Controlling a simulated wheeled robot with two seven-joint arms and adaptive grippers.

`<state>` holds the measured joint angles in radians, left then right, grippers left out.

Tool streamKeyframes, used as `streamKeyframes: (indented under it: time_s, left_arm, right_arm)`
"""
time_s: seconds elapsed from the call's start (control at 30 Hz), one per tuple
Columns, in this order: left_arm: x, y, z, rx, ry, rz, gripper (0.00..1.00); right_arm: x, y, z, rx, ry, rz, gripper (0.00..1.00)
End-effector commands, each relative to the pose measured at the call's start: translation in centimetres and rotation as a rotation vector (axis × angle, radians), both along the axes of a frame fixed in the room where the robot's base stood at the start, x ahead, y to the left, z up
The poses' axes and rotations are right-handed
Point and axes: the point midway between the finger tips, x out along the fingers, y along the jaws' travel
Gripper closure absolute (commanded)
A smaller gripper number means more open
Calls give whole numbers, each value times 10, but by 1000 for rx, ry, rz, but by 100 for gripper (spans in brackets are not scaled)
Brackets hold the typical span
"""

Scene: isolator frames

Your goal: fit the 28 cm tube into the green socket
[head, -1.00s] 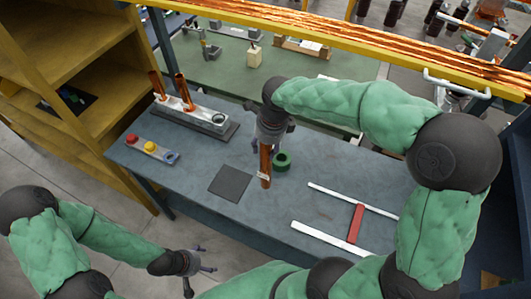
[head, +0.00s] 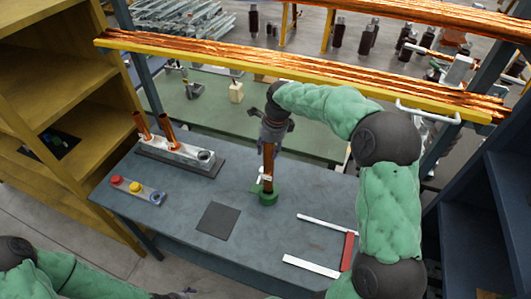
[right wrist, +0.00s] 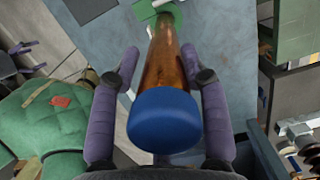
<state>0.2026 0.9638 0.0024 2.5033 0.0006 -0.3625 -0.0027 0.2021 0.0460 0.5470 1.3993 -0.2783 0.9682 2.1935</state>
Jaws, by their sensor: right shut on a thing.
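The copper tube (head: 268,158) stands roughly upright in my right gripper (head: 270,143), with a white band near its lower end. The green socket (head: 268,198) sits on the grey bench, and the tube's lower end meets it in the head view. I cannot tell how deep the end is inside. In the right wrist view the tube (right wrist: 165,65) has a blue cap (right wrist: 164,120) at its near end. The right fingers (right wrist: 160,85) lie on both sides of it, and the green socket (right wrist: 172,14) is at its far end. My left gripper (head: 184,293) barely shows at the bottom edge.
A metal rack (head: 178,152) with two copper tubes and an open hole stands back left. A button panel (head: 138,190) with red and yellow buttons and a dark square pad (head: 218,220) lie left of the socket. White bars (head: 311,265) with a red crosspiece (head: 347,251) lie right.

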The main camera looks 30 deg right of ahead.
Motion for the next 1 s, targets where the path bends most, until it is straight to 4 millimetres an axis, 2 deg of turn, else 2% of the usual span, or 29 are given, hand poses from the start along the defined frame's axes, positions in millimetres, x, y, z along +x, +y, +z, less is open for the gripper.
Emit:
streamKeyframes:
  time_s: [0.2,0.57,0.9,1.0]
  left_arm:
    - [0,0,-1,0,0,0,19]
    - [0,0,-1,0,0,0,19]
    - [0,0,-2,0,0,0,19]
    - [0,0,-2,0,0,0,19]
  right_arm:
    - [2,-2,-13,-1,-4,-2,100]
    - [2,-2,-26,-1,-6,-3,100]
    - [2,-1,-65,-1,-4,-2,100]
    - [2,-2,-68,-1,-6,-3,100]
